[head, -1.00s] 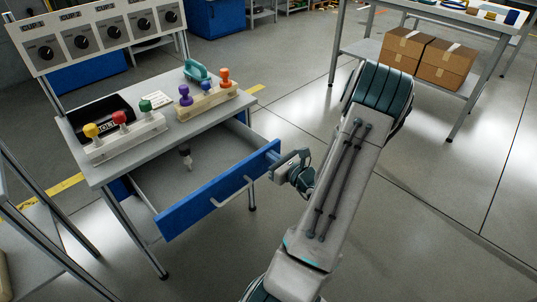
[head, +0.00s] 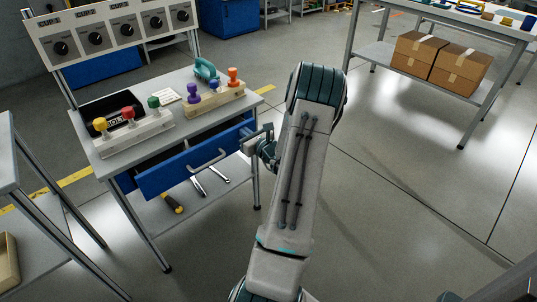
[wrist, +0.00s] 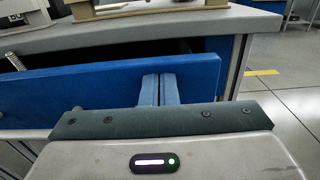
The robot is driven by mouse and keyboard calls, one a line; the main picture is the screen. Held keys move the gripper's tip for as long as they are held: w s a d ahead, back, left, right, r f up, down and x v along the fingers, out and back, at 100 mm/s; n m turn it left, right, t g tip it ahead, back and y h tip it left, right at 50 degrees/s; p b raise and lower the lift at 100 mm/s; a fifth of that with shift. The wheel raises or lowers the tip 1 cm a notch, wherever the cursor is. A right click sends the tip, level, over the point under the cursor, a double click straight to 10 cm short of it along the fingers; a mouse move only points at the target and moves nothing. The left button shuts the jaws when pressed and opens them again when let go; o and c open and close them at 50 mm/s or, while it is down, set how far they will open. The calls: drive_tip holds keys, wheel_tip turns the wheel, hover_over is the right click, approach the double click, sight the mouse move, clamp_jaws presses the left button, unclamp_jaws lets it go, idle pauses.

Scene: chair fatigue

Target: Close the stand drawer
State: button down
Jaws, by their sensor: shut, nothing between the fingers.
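The stand drawer has a blue front (head: 180,171) with a grey bar handle (head: 208,160). It sits under the grey stand top (head: 150,108) and is open by a small gap, with a dark opening behind the front. In the wrist view the blue front (wrist: 95,88) shows a dark gap between it and the tabletop edge. My gripper (head: 262,132) is at the right end of the drawer front, to the right of the handle. In the wrist view its shut fingers (wrist: 159,82) point at the front and appear to touch it; they hold nothing.
Colored knobs in two holders (head: 130,135) and a teal-handled item (head: 206,69) stand on the stand top. Tools, including a yellow-handled one (head: 173,202), lie on the lower shelf. A table with cardboard boxes (head: 440,58) stands at right.

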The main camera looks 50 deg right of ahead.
drive_tip(key=w, duration=0.6)
drive_tip(key=shift+d, duration=0.3)
drive_tip(key=shift+r, duration=0.1)
drive_tip(key=shift+w+r, duration=0.15)
drive_tip(key=shift+w, duration=0.05)
drive_tip(key=shift+s+a, duration=0.1)
drive_tip(key=shift+s, duration=0.15)
drive_tip(key=s+a+p, duration=0.1)
drive_tip(key=s, duration=1.3)
drive_tip(key=shift+a+f, duration=0.25)
drive_tip(key=shift+f, duration=0.05)
